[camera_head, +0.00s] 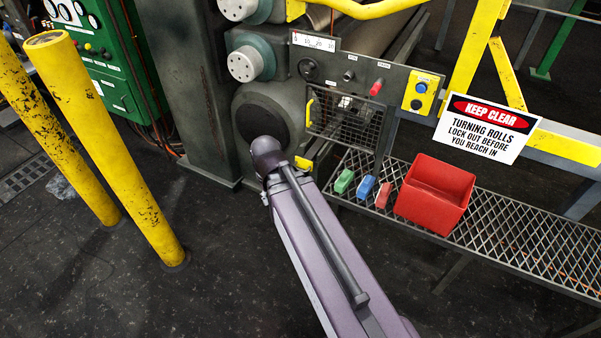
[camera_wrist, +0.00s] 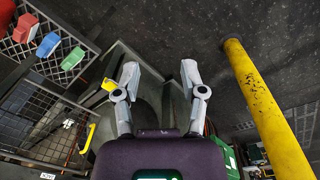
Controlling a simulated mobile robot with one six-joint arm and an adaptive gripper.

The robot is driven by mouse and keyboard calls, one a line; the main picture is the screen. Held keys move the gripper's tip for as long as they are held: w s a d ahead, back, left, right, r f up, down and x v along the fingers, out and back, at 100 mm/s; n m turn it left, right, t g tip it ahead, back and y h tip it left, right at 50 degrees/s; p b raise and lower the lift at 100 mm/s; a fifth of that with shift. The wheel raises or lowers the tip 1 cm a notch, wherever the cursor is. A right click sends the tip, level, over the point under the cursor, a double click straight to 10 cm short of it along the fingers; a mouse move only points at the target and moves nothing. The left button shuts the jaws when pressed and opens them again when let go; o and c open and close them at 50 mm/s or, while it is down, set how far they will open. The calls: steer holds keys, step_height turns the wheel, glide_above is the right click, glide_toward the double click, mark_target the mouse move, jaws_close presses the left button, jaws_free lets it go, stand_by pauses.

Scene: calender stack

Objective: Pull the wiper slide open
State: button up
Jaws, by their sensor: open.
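My gripper (camera_wrist: 160,75) is open in the wrist view, with nothing between its two grey fingers. In the head view my arm reaches towards the dark machine and hides the gripper. No part is marked as the wiper slide. A small yellow piece (camera_head: 303,163) sits low on the machine, just right of my arm's end. It also shows in the wrist view as a yellow tab (camera_wrist: 108,85), left of the fingers and apart from them in the picture. A yellow upright handle (camera_head: 309,112) is on the mesh guard door (camera_head: 349,129); the handle also shows in the wrist view (camera_wrist: 90,138).
A grating shelf (camera_head: 510,235) holds green (camera_head: 344,181), blue (camera_head: 365,188) and red (camera_head: 383,195) blocks and a red bin (camera_head: 435,192). A keep-clear sign (camera_head: 487,129) hangs above. Two yellow posts (camera_head: 110,140) (camera_head: 55,135) stand left. The floor between is clear.

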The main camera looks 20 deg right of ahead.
steer(key=w+d+f+n+t+h+b, duration=0.2)
steer(key=w+f+b, duration=0.8)
steer(key=b, duration=0.6)
steer(key=w+d+f+n+t+h+b, duration=0.3)
steer(key=w+d+f+b, duration=0.5)
steer(key=b, duration=0.8)
steer(key=w+d+f+n+t+h+b, duration=0.2)
steer(key=w+d+f+t+h+b, duration=0.2)
steer(key=w+f+b, duration=1)
step_height(320, 180, down, 3)
steer(key=d+h+b, duration=0.1)
steer(key=h+b, duration=0.1)
steer(key=shift+d+r+n+h, duration=0.2)
steer(key=shift+n+h, duration=0.1)
steer(key=shift+d, duration=0.1)
steer(key=b+x, duration=0.3)
steer(key=x, duration=1)
steer(key=shift+w+d+r, duration=0.1)
steer(key=shift+w+d, duration=0.05)
steer(key=shift+w, duration=0.15)
